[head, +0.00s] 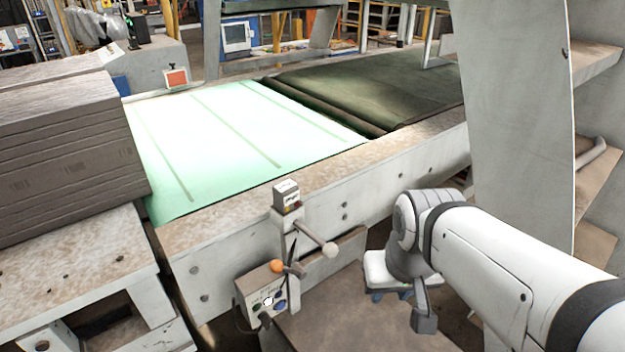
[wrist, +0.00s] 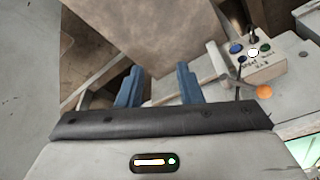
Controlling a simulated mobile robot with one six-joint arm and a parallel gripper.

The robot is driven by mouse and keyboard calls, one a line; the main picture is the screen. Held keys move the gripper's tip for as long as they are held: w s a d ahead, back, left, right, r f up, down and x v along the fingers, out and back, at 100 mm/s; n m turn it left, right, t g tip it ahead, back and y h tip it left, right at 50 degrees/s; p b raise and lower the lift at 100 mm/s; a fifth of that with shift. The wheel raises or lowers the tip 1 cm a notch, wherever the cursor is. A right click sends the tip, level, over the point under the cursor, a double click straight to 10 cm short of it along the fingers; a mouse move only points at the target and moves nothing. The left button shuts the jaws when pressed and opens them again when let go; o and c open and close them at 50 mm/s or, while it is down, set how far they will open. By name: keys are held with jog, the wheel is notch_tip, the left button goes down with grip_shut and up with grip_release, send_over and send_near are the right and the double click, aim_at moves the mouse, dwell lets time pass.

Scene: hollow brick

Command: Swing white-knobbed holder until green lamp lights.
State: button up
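The holder (head: 315,237) is a pale rod with a white knob (head: 330,250) at its end. It juts from a post on the side of the conveyor frame, toward lower right in the head view. A small box with little coloured spots (head: 287,197) tops the post; I cannot make out a lit green lamp there. My gripper (head: 387,296) is right of the knob and apart from it. In the wrist view its blue fingers (wrist: 158,85) are spread, with nothing clearly held between them. A pale rod (wrist: 208,90) passes partly behind the right finger there.
A control box (head: 264,292) with several buttons, one bright white, hangs below the post. An orange-knobbed lever (head: 277,266) sits just above it. The conveyor frame (head: 350,185) runs behind. Stacked brown boards (head: 65,150) stand at left, a pale upright panel (head: 515,110) at right.

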jog(key=shift+s, duration=0.2)
jog(key=shift+r, duration=0.1)
jog(key=n+g+y+p, duration=0.2)
jog(key=n+g+p, duration=0.2)
jog(key=n+p, duration=0.3)
send_near(316, 236)
jog(key=b, duration=0.1)
jog(key=shift+n, duration=0.4)
jog(key=x, duration=0.7)
jog(key=shift+s+f+p, duration=0.1)
jog(key=shift+f+p, duration=0.2)
jog(key=shift+f, duration=0.05)
grip_shut()
